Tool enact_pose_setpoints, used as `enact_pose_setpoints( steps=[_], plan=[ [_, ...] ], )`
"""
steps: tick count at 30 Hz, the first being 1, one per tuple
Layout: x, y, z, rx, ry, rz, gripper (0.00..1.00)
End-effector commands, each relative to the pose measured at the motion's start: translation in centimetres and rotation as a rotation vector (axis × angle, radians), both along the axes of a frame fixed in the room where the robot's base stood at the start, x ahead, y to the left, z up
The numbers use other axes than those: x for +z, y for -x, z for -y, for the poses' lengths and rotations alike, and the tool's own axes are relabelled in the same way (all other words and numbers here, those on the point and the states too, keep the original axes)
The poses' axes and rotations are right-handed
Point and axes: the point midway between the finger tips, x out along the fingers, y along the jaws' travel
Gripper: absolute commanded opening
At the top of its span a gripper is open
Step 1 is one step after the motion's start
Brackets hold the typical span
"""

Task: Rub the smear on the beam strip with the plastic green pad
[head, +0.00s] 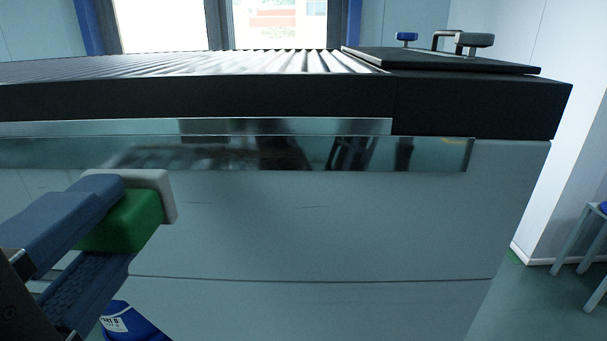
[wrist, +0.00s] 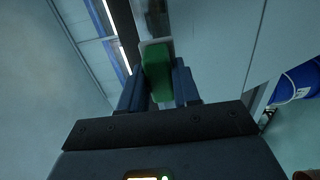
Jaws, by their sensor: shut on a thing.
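My gripper (head: 120,222) is at the left of the head view, its two blue fingers shut on the green pad (head: 135,218). The pad is a green block with a pale grey-white face (head: 168,196) towards the panel. In the wrist view my gripper (wrist: 158,76) holds the pad (wrist: 157,70) between its fingers, pale face at the far end. The beam strip (head: 320,153) seems to be the glossy band across the fixture's front, just above the pad. Dark brownish patches (head: 215,158) show on it; I cannot tell smear from reflection. Contact between pad and panel cannot be told.
A black-edged ribbed top (head: 250,62) overhangs the pale front panel (head: 340,235). A black plate with handles (head: 475,62) sits at the top right. A blue container (head: 133,322) stands low at left, below my gripper. A stool (head: 583,235) stands at far right.

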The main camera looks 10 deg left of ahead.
Motion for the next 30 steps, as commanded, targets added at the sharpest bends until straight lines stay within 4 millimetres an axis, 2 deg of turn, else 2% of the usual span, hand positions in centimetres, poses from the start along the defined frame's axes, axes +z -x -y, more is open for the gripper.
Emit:
enact_pose_setpoints(
  steps=[15, 30],
  plan=[
    [-0.2, -4.6, -1.1, -0.002, -0.001, 0.000, 0.07],
    [0.0, -5.3, -1.2, -0.001, -0.001, 0.000, 0.07]
  ],
)
